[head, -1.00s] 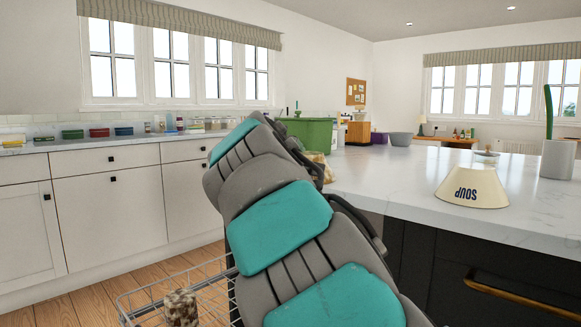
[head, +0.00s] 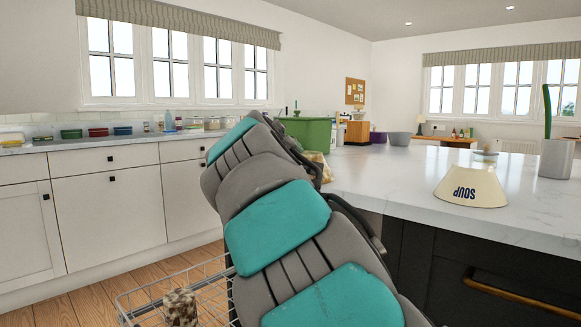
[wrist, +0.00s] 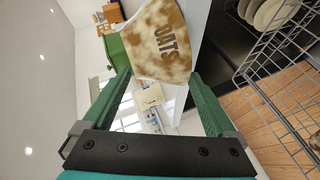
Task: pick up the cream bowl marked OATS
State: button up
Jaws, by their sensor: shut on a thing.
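The cream bowl marked OATS (wrist: 160,45), mottled with brown, fills the top middle of the wrist view, with its lettering turned sideways. My gripper (wrist: 160,78) is shut on it, with one green finger at each side of its lower part in the picture. In the head view only a small part of the bowl (head: 319,165) shows past my arm, by the near left end of the marble counter (head: 400,185). My gripper is hidden there behind my arm.
An upside-down cream bowl marked SOUP (head: 470,187) sits on the counter near a white holder (head: 556,158). A green box (head: 310,132) stands beyond my arm. A wire rack (head: 205,285) is low at left. The wrist view shows plates (wrist: 275,14) in a rack.

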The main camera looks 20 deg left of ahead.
jog(key=shift+s+d, duration=0.15)
jog(key=shift+s, duration=1.1)
jog(key=o, duration=1.4)
jog(key=shift+c, duration=0.2)
jog(key=shift+s, duration=0.1)
jog(key=v, duration=0.7)
jog(key=shift+s, duration=0.2)
jog(key=shift+r, duration=0.1)
